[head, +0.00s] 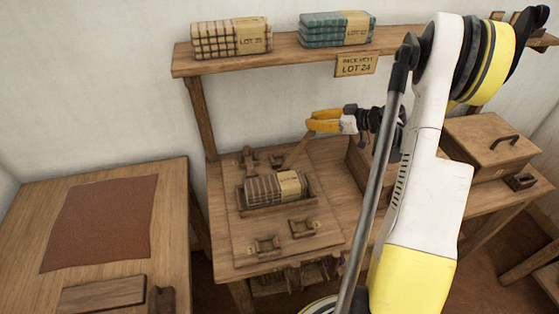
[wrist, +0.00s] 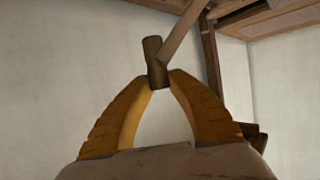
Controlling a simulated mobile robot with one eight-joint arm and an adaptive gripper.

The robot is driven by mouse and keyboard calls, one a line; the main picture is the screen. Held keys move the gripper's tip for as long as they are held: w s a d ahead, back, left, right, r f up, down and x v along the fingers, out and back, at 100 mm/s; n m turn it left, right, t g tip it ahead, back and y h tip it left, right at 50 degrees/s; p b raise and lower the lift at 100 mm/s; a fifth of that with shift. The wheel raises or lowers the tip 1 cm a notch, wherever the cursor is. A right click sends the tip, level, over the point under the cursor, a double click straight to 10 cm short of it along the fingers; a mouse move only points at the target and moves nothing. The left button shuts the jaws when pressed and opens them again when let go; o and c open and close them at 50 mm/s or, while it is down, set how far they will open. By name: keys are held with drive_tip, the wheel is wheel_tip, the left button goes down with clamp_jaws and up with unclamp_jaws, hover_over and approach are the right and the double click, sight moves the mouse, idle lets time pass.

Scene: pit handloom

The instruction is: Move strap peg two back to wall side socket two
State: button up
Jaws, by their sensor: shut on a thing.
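My gripper (head: 309,124) has yellow fingers and is above the back right of the wooden press board (head: 240,235). In the wrist view, my gripper (wrist: 160,82) is shut on a small dark wooden peg (wrist: 154,55). A flat strap (wrist: 182,28) runs from the peg; in the head view the strap (head: 297,152) slopes down to the board. A striped cloth bundle (head: 262,189) with a tan label lies in a cradle on the board. Wooden socket blocks stand at the wall side (head: 247,159) and the near side (head: 267,246). Which block is number two is unreadable.
A shelf (head: 280,47) with two folded cloth stacks runs above, with a "LOT 24" sign (head: 356,66) on its edge. A lidded wooden box (head: 490,145) stands right. A left table (head: 170,220) holds a brown mat. Air around my gripper looks clear.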

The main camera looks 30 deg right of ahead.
drive_tip(key=w+a+f+b, duration=0.1)
drive_tip(key=a+f+b, duration=0.1)
drive_tip(key=a+f, duration=0.1)
drive_tip(key=w+a+f+b, duration=0.1)
drive_tip(key=a+f+b, duration=0.1)
drive_tip(key=a+f, duration=0.2)
drive_tip(key=w+a+f+b, duration=0.2)
drive_tip(key=a+f+b, duration=0.1)
drive_tip(key=f, duration=0.1)
drive_tip(key=shift+a+f, duration=0.2)
drive_tip(key=shift+a, duration=0.1)
drive_tip(key=shift+r, duration=0.1)
drive_tip(key=o, duration=0.9)
